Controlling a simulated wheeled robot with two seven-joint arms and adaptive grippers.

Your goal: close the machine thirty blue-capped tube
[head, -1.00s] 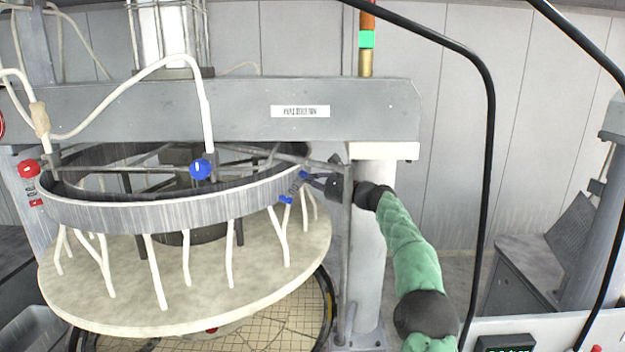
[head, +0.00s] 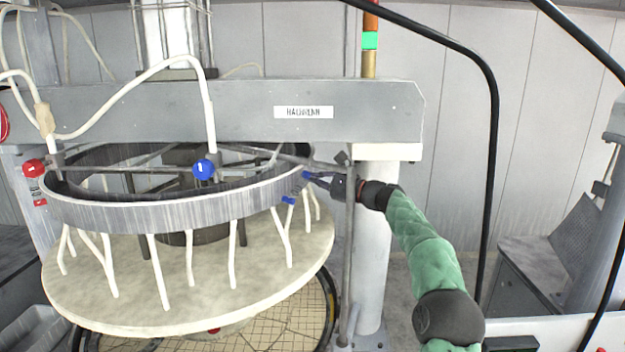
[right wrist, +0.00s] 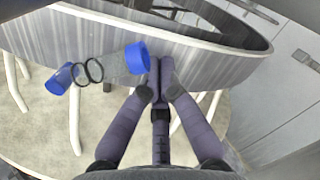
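The blue-capped tube (head: 297,188) is a short clear tube with dark rings and a blue cap at each end. It sits tilted against the outer right side of the grey ring wall. In the right wrist view the tube (right wrist: 108,67) lies left of my fingertips, its larger cap at the upper right. My right gripper (head: 312,178) reaches it from the right. In the right wrist view its fingertips (right wrist: 160,62) are together, with nothing seen between them. The left finger is right beside the larger cap; I cannot tell whether they touch. My left gripper is out of view.
The grey ring (head: 170,213) stands above a round pale platen (head: 200,285), with several white hoses between. A blue round marker (head: 204,169) and a red one (head: 33,168) are on the machine. A grey post (head: 370,250) stands close behind my right gripper.

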